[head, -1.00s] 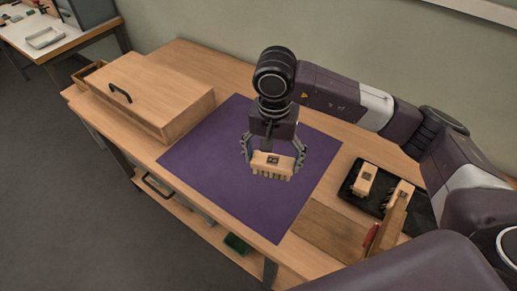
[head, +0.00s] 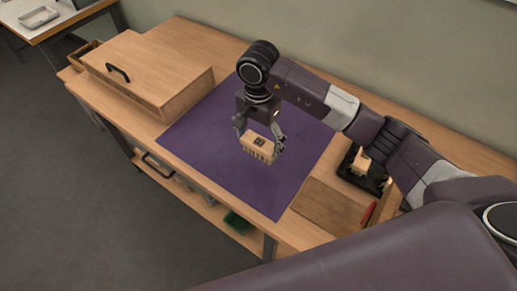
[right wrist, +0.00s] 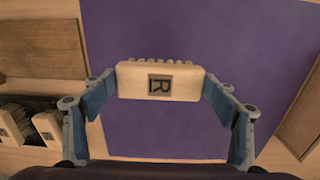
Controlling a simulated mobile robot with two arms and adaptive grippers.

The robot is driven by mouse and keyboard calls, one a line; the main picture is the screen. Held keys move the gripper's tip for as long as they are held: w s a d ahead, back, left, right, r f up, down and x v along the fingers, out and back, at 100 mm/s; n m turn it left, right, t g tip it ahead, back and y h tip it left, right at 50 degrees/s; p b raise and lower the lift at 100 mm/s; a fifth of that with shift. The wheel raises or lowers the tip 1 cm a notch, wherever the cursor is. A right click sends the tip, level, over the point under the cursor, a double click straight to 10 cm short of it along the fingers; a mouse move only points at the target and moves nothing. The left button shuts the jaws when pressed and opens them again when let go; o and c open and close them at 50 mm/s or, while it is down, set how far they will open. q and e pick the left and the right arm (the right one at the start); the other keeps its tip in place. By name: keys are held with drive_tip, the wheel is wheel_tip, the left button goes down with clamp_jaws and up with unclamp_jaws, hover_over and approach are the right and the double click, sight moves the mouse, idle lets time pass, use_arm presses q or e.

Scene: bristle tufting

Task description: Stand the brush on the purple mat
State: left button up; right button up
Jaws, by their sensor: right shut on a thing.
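The brush (head: 260,146) is a pale wooden block with a dark square mark on top and short tufts along its lower edge. My right gripper (head: 260,141) is shut on it, one finger at each end, with the bristles pointing down over the purple mat (head: 205,137). In the right wrist view the brush (right wrist: 160,82) lies between the blue-padded fingers, its mark facing the camera. I cannot tell whether the tufts touch the mat. My left gripper is not in view.
A wooden case with a black handle (head: 160,75) stands left of the mat. A black tray (head: 349,176) with a similar block (head: 361,161) is at the right, partly behind my arm. A brown board (head: 325,208) and a red-handled tool (head: 368,213) lie in front of it.

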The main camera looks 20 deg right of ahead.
sight(258, 153)
drive_tip(key=shift+f, duration=0.7)
wheel_tip(258, 153, down, 4)
drive_tip(key=shift+f+p, duration=0.1)
drive_tip(key=shift+p, duration=0.4)
drive_tip(key=shift+f, duration=0.2)
drive_tip(key=o, duration=1.1)
